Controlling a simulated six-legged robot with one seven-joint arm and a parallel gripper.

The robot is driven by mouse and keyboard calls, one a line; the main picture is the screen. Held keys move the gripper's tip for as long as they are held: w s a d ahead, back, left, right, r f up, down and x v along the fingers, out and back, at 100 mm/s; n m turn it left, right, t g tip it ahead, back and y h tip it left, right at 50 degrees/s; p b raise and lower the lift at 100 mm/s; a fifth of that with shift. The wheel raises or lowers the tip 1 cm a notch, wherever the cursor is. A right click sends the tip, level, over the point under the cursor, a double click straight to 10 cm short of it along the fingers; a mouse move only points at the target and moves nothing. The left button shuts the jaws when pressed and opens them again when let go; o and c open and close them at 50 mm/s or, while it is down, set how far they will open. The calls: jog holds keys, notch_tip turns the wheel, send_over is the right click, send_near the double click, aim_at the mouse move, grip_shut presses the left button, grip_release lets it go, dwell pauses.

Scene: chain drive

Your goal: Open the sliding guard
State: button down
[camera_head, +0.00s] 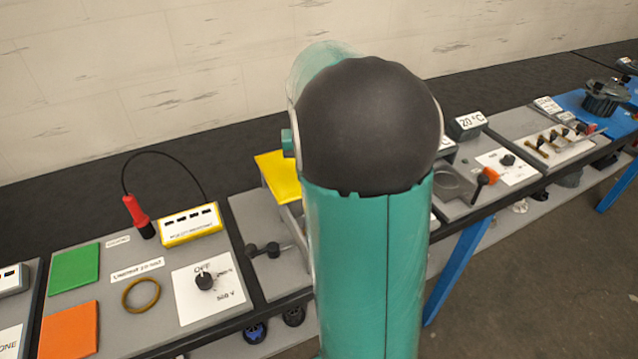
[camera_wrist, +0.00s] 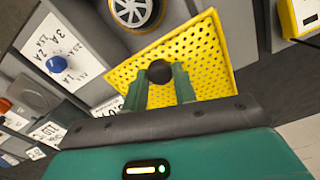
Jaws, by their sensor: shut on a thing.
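The sliding guard is a yellow perforated plate (camera_wrist: 205,45) with a round black knob (camera_wrist: 159,71), seen in the wrist view. My gripper (camera_wrist: 160,82) has its two green fingers on either side of the knob and is shut on it. In the head view, part of the yellow guard (camera_head: 278,176) shows left of my arm. My arm hides the rest of the guard and my gripper there. A silver spoked wheel with a yellowish rim (camera_wrist: 132,10) lies just beyond the guard's edge in the wrist view.
A grey lever with dark knobs (camera_head: 268,249) sits in front of the guard. To the left is a panel with a yellow box (camera_head: 190,224), a red-handled probe (camera_head: 138,214) and a dial (camera_head: 205,281). To the right is an orange-handled switch (camera_head: 487,177). A wall stands behind.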

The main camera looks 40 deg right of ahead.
jog(key=shift+w+d+r, duration=0.1)
jog(key=shift+w+d, duration=0.1)
jog(key=shift+w, duration=0.4)
jog(key=c, duration=1.1)
grip_release()
notch_tip(320, 180, up, 14)
jog(key=shift+f, duration=0.1)
jog(key=shift+a, duration=0.15)
